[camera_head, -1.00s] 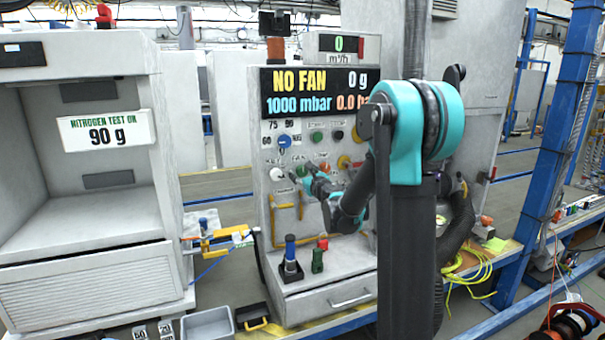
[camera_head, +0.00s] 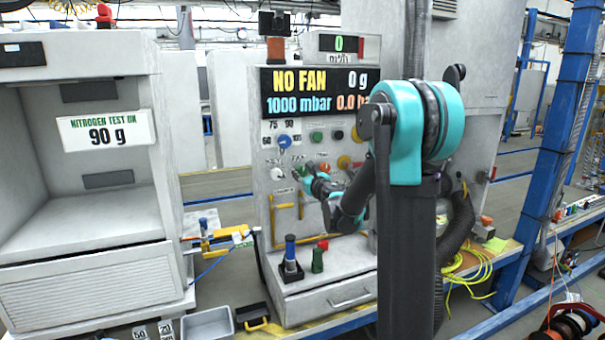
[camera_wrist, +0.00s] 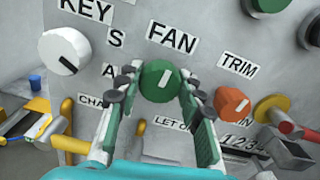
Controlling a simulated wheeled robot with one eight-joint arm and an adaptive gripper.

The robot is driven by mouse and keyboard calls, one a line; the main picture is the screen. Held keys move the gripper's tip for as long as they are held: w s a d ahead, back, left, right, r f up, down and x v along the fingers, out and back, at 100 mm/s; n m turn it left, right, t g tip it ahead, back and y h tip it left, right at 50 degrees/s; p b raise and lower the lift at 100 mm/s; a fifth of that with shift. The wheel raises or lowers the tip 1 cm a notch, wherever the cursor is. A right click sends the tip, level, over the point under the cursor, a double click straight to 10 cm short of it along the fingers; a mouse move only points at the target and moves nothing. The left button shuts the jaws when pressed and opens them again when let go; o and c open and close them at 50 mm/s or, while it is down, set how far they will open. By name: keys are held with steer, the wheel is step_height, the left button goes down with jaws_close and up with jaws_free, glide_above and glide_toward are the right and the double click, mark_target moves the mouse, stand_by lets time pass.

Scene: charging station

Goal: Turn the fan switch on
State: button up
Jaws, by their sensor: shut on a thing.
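The fan switch is a green round knob (camera_wrist: 157,82) under a FAN label (camera_wrist: 171,38) on the grey control panel (camera_head: 262,215). Its white pointer mark points up and slightly right in the wrist view. My gripper (camera_wrist: 160,90) has one finger on each side of the knob and is shut on it. The panel's display (camera_head: 313,91) reads NO FAN, 0 g, 1000 mbar.
Yellow pipework (camera_head: 287,206) runs below. Blue and green handles (camera_head: 290,250) stand on the ledge.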

steer(key=m, duration=0.3)
steer(key=shift+m, duration=0.4)
steer(key=m, duration=0.4)
steer(key=shift+m, duration=0.3)
steer(key=m, duration=0.4)
steer(key=shift+m, duration=2.4)
steer(key=o, duration=1.2)
steer(key=shift+c, duration=0.2)
steer(key=v, duration=1.2)
